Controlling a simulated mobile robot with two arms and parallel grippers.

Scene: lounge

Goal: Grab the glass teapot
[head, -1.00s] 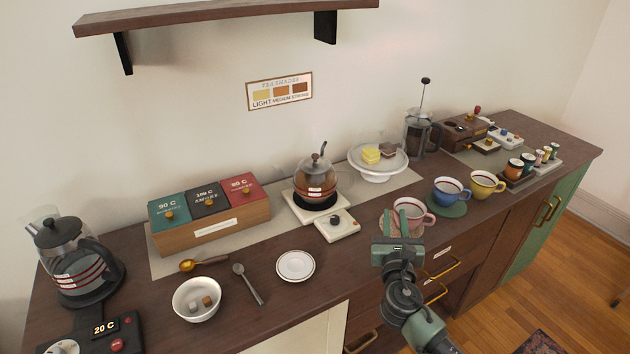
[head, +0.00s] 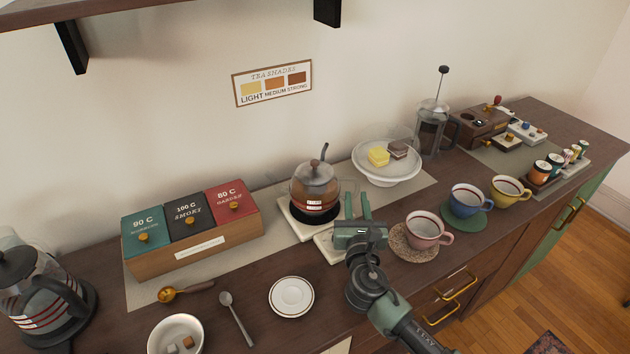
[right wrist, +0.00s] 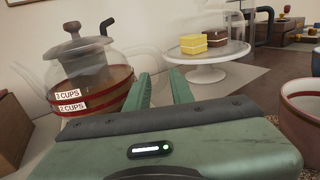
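The glass teapot (head: 316,188) stands upright on a white warmer (head: 296,222) with a black top, in the middle of the counter. It holds brown-red tea, and a handle shows at its right side. In the right wrist view the teapot (right wrist: 88,80) is at the left, with labels reading "3 CUPS" and "2 CUPS". My right gripper (head: 358,205) is open and empty, just right of the teapot and in front of it. Its two green fingers (right wrist: 160,88) point toward the wall, apart from each other. My left gripper is not in view.
A cake stand (head: 388,178) with cakes under a clear cover stands behind and to the right. A pink cup (head: 424,229) is close to the right gripper's right. A tea box (head: 190,245), small plate (head: 292,297) and bowl (head: 174,338) lie to the left.

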